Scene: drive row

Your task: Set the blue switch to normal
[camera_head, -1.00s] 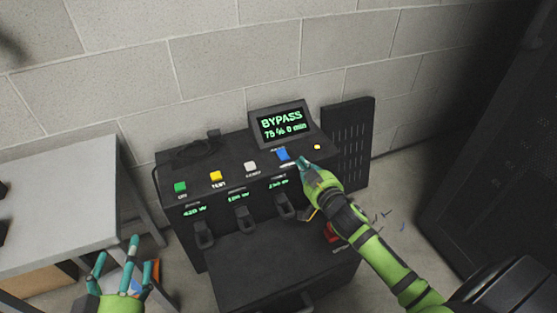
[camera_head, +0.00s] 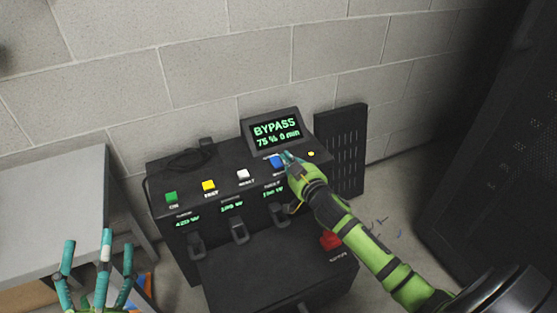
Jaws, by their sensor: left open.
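The blue switch (camera_head: 275,162) sits on the sloped top of the black power unit (camera_head: 225,188), right of the white button. The unit's screen (camera_head: 275,133) reads "BYPASS 75 % 0 min". My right gripper (camera_head: 286,160) is at the blue switch, its fingertips touching or just beside it and partly covering it. I cannot tell whether its fingers are open or shut. My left gripper (camera_head: 100,262) is low at the left, fingers spread and empty, away from the unit.
Green (camera_head: 172,197), yellow (camera_head: 209,187) and white (camera_head: 243,175) buttons line the panel, with a small yellow light (camera_head: 311,154) at right. A grey table (camera_head: 60,205) stands left. A dark cabinet (camera_head: 500,150) stands right.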

